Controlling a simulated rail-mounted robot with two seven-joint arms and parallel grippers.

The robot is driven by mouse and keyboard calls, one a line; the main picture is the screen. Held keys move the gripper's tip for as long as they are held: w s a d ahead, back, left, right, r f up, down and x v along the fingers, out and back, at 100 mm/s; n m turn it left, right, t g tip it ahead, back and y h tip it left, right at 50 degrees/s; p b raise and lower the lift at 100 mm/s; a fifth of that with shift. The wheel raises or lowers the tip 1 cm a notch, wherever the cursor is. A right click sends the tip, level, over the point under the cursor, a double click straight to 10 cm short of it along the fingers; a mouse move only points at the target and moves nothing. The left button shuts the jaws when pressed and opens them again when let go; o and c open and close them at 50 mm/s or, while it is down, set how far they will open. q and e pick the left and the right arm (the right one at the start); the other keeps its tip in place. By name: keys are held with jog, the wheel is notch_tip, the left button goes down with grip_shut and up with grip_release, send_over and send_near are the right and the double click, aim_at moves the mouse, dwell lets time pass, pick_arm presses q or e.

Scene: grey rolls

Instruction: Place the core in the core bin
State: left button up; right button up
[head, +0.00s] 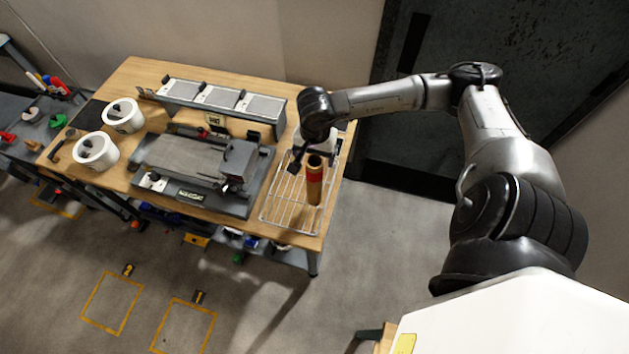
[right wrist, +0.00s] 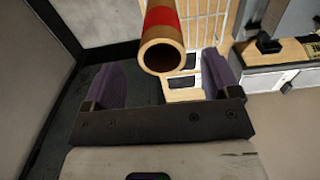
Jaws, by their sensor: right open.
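The core, a brown cardboard tube with a red band (head: 314,184), stands upright on the wire rack (head: 275,213) at the right end of the wooden table. In the right wrist view the core (right wrist: 163,22) shows its hollow open end, lined up with the gap between the fingers. My right gripper (head: 303,160) is open beside the upper part of the core; the wrist view shows its purple-padded fingers (right wrist: 162,82) apart. I cannot tell any contact. My left gripper is not in view. I cannot make out a core bin for certain.
A grey machine (head: 190,160) fills the middle of the table, with a long grey unit (head: 222,98) behind it. A whitish object is partly hidden behind my right gripper. Yellow squares (head: 112,302) mark the floor.

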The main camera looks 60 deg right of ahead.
aim_at(314, 165)
jog(key=shift+w+f+p, duration=0.15)
jog(key=shift+f+p, duration=0.55)
jog(key=shift+f, duration=2)
jog(key=c, duration=1.4)
